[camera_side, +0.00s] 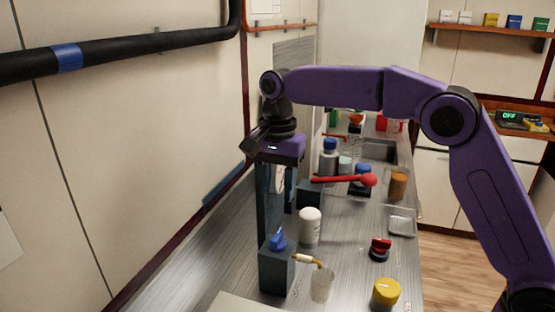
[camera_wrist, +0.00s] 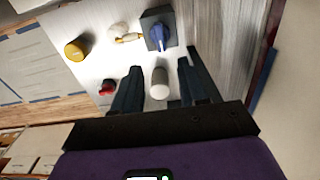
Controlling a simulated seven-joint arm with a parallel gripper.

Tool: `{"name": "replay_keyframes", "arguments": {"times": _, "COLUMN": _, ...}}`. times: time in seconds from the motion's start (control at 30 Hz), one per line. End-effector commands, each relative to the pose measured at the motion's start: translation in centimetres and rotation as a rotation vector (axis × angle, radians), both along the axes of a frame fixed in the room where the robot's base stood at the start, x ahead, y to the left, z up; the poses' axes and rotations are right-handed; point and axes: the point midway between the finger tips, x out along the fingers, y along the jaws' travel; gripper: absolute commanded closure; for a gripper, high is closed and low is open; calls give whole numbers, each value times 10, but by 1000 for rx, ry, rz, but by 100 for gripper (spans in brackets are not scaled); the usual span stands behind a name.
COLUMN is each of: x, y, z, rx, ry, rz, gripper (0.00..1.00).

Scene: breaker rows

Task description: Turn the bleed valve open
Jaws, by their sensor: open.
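The bleed valve appears to be the dark block (camera_side: 275,272) with a blue handle (camera_side: 277,240) on top and a brass spout (camera_side: 306,259) over a clear beaker (camera_side: 322,284). In the wrist view the blue handle (camera_wrist: 158,37) lies beyond my fingertips, near the top edge. My gripper (camera_wrist: 160,70) is open and empty, pointing down. In the side view my gripper (camera_side: 282,208) hangs above and behind the valve, apart from the handle as far as I can tell. A finger hides part of the bench behind.
A white bottle (camera_side: 310,227) stands beside the valve; it shows between my fingers in the wrist view (camera_wrist: 160,83). A red-knobbed lever (camera_side: 340,180), a red knob (camera_side: 380,248) and a yellow-lidded jar (camera_side: 386,292) stand to the right. Bench left of the valve is clear.

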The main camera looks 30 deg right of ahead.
Motion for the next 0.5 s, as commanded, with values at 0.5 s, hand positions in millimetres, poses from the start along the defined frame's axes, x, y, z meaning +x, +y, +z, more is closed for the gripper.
{"name": "replay_keyframes", "arguments": {"times": 0.5, "x": 0, "y": 0, "z": 53, "rx": 1, "ry": -1, "rz": -1, "gripper": 57}}
